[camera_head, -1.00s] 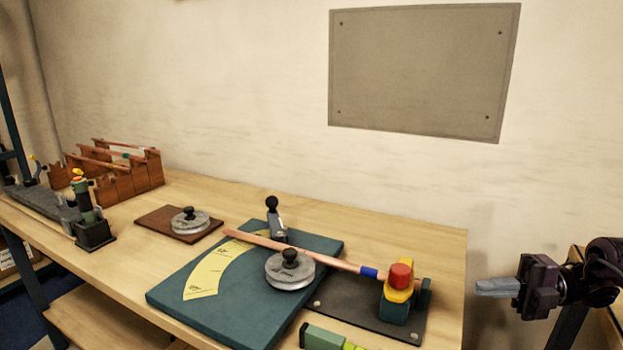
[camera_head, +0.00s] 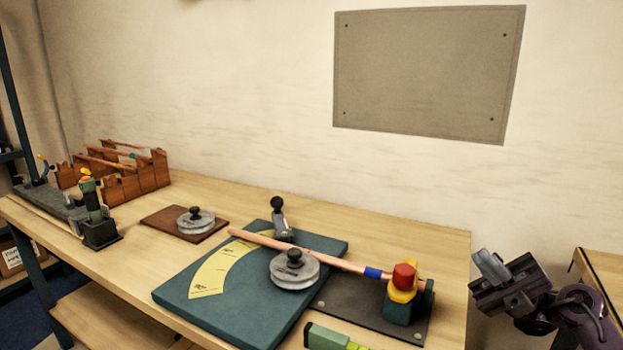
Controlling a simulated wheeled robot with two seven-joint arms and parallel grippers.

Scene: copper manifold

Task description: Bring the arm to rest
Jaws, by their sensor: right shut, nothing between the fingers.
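My right gripper (camera_head: 491,268) is at the right, off the right end of the workbench (camera_head: 400,225). It is shut and empty, with its fingers tilted up and to the left. It is apart from everything on the bench. My left gripper is not in view. A copper pipe (camera_head: 310,252) with a blue band lies across the teal board (camera_head: 230,312). Its right end is at a clamp with a red knob (camera_head: 404,276) on a dark plate (camera_head: 350,301).
A round weight (camera_head: 295,269) sits on the teal board, another (camera_head: 195,221) on a brown board. A wooden rack (camera_head: 135,175) with copper pipes and a torch in a holder (camera_head: 98,225) stand at the left. A second table (camera_head: 605,268) is behind my right arm.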

